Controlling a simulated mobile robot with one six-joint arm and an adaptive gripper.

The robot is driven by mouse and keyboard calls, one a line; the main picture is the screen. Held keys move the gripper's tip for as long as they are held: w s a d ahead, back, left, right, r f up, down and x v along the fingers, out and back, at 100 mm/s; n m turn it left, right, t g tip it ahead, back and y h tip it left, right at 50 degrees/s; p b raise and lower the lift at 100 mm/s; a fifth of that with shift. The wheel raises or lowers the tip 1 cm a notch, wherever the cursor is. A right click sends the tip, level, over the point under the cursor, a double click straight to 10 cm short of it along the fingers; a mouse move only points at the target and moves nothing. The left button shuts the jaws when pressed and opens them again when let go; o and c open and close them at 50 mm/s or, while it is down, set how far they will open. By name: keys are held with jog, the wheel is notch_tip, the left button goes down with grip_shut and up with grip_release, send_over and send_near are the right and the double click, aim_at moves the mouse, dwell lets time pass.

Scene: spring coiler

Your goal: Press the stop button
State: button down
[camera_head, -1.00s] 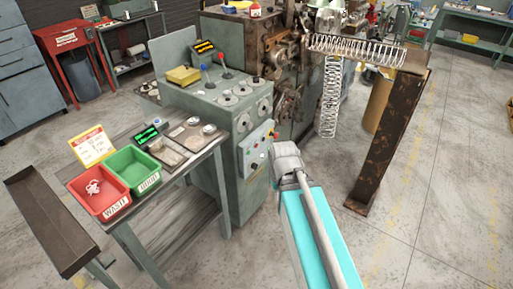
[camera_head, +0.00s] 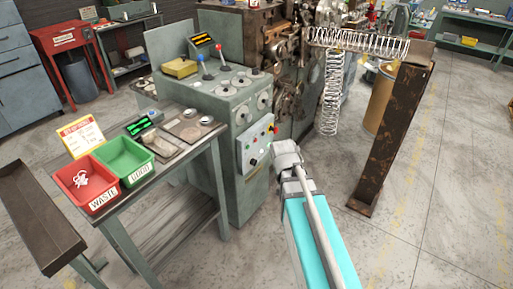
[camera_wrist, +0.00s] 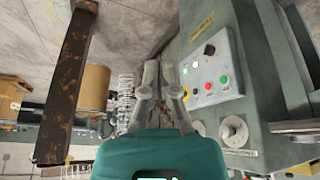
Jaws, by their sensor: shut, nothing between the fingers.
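The grey control panel (camera_head: 257,145) sits on the front of the green-grey coiler cabinet (camera_head: 238,190), left of my gripper. In the wrist view the panel (camera_wrist: 227,92) is right of the fingers. It carries a red button (camera_wrist: 208,87), a green button (camera_wrist: 223,79), a black knob (camera_wrist: 210,49) and small lights. No label on the red button is readable. My gripper (camera_wrist: 159,68) is shut and empty, its fingers apart from the panel. In the head view the gripper's end (camera_head: 286,155) is beside the panel's right edge; its fingertips are hard to make out.
A rusty post (camera_head: 391,140) stands right of my arm, with a coiled spring (camera_head: 358,42) reaching to its top. A bench with a red bin (camera_head: 88,184) and a green bin (camera_head: 124,159) is at left. Open floor (camera_head: 440,200) lies at right.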

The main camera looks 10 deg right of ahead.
aim_at(256, 140)
jog(key=w+d+f+m+t+b, duration=0.1)
jog(key=w+f+t+b, duration=0.3)
jog(key=w+b, duration=0.4)
jog(key=w+d+f+m+t+y+b, duration=0.1)
jog(key=w+f+t+b, duration=0.3)
jog(key=w+b, duration=0.5)
jog(key=w+d+f+m+t+b, duration=0.2)
jog(key=w+f+t+b, duration=0.2)
jog(key=b, duration=0.9)
jog(key=w+t, duration=0.3)
jog(key=w, duration=0.2)
jog(key=shift+w+d+b, duration=0.2)
jog(key=shift+d+b, duration=0.05)
jog(key=shift+b, duration=0.1)
jog(key=shift+w+a+y, duration=0.1)
jog(key=shift+a+y, duration=0.05)
jog(key=shift+y, duration=0.25)
jog(key=w+a, duration=0.6)
